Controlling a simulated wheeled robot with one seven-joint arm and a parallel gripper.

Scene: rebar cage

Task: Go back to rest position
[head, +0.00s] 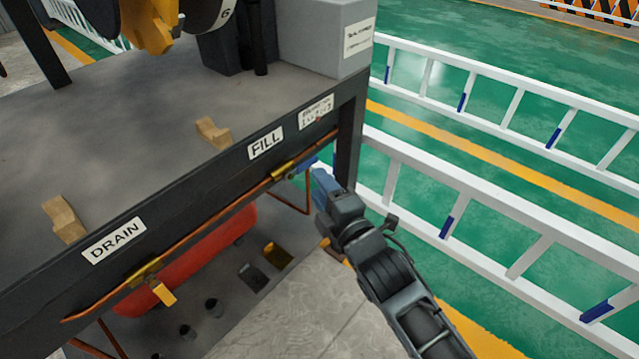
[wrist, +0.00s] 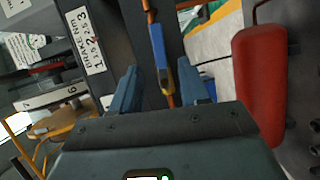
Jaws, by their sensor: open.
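My gripper (head: 318,180) is at the right end of the bench front, just below the FILL label. It also shows in the wrist view (wrist: 162,82), with its two blue-grey fingers spread apart. A valve with a blue handle (head: 303,167) sits on the copper pipe beside my fingertips. In the wrist view the blue handle (wrist: 158,48) appears in the gap between the fingers. Nothing is visibly clamped. I cannot tell whether a finger touches the handle. My arm extends from the lower right.
The dark bench (head: 130,120) carries FILL (head: 265,143) and DRAIN (head: 114,240) labels and wooden blocks. A yellow-handled valve (head: 163,293) sits near DRAIN. A red cylinder (head: 195,260) lies below. White railings (head: 500,180) stand to the right over green floor.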

